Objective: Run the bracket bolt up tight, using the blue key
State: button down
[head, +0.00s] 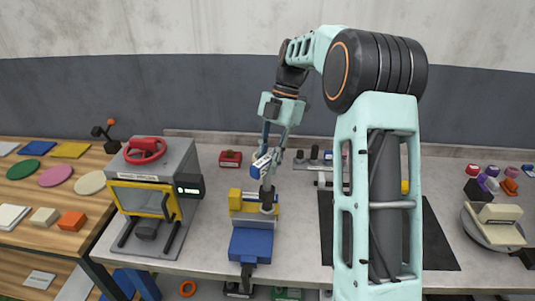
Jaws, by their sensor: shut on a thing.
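My gripper (273,148) points down above the middle of the bench. It is shut on a blue key (259,167) with a pale label on its side, held tilted. A dark grey shaft reaches down below the key to a grey metal part (268,198), which looks like the bracket and its bolt. That part sits between the yellow jaws of a blue vise (250,244). I cannot tell at this size whether the key's tip is seated on the bolt head.
A grey press box (150,212) with a red handwheel and yellow frame stands left of the vise. A red box (230,158) sits behind. A dark mat (437,237) lies right, partly behind my arm. A round turntable (486,232) is at far right.

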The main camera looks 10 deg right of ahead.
jog(key=shift+n, duration=0.3)
jog(key=shift+f+b, duration=1.15)
jog(key=shift+f, duration=0.95)
dwell(1.2)
dwell(0.3)
jog(key=shift+m+t+b, duration=0.4)
jog(key=shift+m+b, duration=0.45)
jog(key=shift+m, duration=0.75)
jog(key=shift+m+t+y+b, duration=0.3)
jog(key=shift+m+b, duration=0.2)
jog(key=shift+m, duration=0.3)
jog(key=shift+m+b, duration=0.35)
jog(key=shift+m, duration=0.15)
